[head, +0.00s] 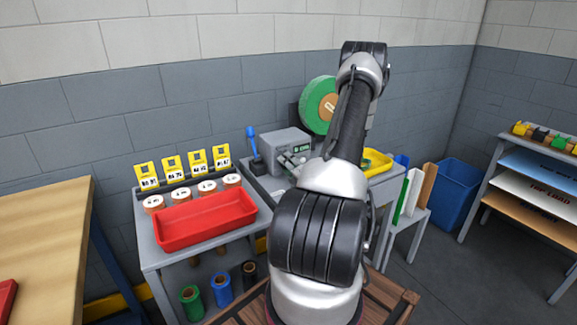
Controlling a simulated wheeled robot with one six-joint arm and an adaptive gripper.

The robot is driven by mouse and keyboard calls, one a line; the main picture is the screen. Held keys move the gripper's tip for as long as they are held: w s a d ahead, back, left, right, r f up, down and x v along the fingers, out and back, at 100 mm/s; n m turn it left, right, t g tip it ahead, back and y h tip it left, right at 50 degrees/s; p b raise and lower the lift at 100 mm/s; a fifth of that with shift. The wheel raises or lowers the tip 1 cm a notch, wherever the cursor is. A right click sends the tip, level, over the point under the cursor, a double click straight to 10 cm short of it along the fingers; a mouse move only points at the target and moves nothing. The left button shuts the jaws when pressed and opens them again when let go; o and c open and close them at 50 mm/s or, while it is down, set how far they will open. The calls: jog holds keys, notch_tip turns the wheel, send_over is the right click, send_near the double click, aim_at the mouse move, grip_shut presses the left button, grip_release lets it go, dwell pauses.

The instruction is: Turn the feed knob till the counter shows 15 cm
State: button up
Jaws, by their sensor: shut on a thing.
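The feed machine is a grey box (280,143) on the table by the back wall. A small dark counter with green characters (301,149) sits on its front right; the characters are too small to read for certain. A large green and tan roll (318,104) stands behind it. Grey metal parts (290,160) show just below the counter, and I cannot tell which of them is the feed knob. My own arm rises in front and covers the area right of the counter. My gripper is hidden behind it.
A red tray (205,219) and several tape rolls (153,203) with yellow price cards (171,168) stand left of the machine. A blue-handled tool (252,140) is beside it. A yellow tray (376,162) is to the right. A blue bin (453,192) and a shelf (534,165) stand further right.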

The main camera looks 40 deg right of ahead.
jog(key=m, duration=0.5)
jog(key=shift+m, duration=0.3)
jog(key=m, duration=0.4)
jog(key=shift+f+m, duration=0.1)
jog(key=shift+m, duration=0.3)
jog(key=o, duration=1)
jog(key=v, duration=1.2)
